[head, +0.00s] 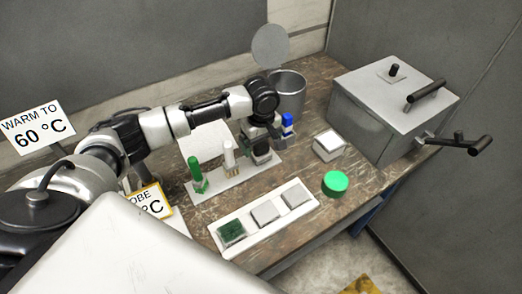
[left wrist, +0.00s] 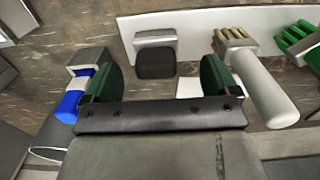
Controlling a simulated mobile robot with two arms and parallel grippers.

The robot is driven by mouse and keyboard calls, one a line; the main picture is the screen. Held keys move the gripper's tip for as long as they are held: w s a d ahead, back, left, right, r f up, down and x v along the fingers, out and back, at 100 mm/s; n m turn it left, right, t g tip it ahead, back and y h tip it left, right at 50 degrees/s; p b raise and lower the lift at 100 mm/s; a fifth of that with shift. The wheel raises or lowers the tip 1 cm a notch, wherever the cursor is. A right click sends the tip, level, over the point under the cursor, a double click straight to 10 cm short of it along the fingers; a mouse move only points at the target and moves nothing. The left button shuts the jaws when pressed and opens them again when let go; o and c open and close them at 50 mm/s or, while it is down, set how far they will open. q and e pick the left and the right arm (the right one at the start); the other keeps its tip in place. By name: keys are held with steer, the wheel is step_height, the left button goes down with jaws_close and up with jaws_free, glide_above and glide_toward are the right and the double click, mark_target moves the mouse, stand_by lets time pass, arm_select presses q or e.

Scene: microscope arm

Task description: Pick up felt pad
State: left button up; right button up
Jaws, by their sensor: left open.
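A dark grey pad on a lighter grey block, which looks like the felt pad (left wrist: 156,63), sits at the white rack (left wrist: 191,24) in the left wrist view. My left gripper (left wrist: 160,80) is open, its two dark green fingers to either side of the pad and apart from it. In the head view my left gripper (head: 264,140) hangs over the right part of the rack (head: 214,187) and hides much of what is there. A green-handled brush (head: 195,172) and a white-handled brush (head: 229,155) stand in the rack. My right gripper is not in view.
A blue-handled tool (head: 287,121) stands close to the right of the gripper. A metal cup (head: 290,93) is behind, and a white block (head: 328,145) and green disc (head: 335,183) lie to the right. A white tray (head: 249,222) with square pads lies in front. A grey lidded box (head: 371,121) stands right.

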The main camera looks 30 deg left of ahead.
mark_target(261, 144)
arm_select(q)
steer(key=f, duration=0.1)
steer(key=f+p, duration=0.1)
steer(key=f, duration=0.1)
steer(key=shift+w+a+f, duration=0.15)
steer(key=shift+w+f, duration=0.15)
steer(key=shift+w, duration=0.1)
steer(key=shift+f, duration=0.5)
steer(key=c, duration=1)
step_height(261, 144, up, 10)
steer(key=shift+r+b, duration=0.1)
steer(key=shift+b, duration=0.75)
steer(key=shift+c, duration=0.2)
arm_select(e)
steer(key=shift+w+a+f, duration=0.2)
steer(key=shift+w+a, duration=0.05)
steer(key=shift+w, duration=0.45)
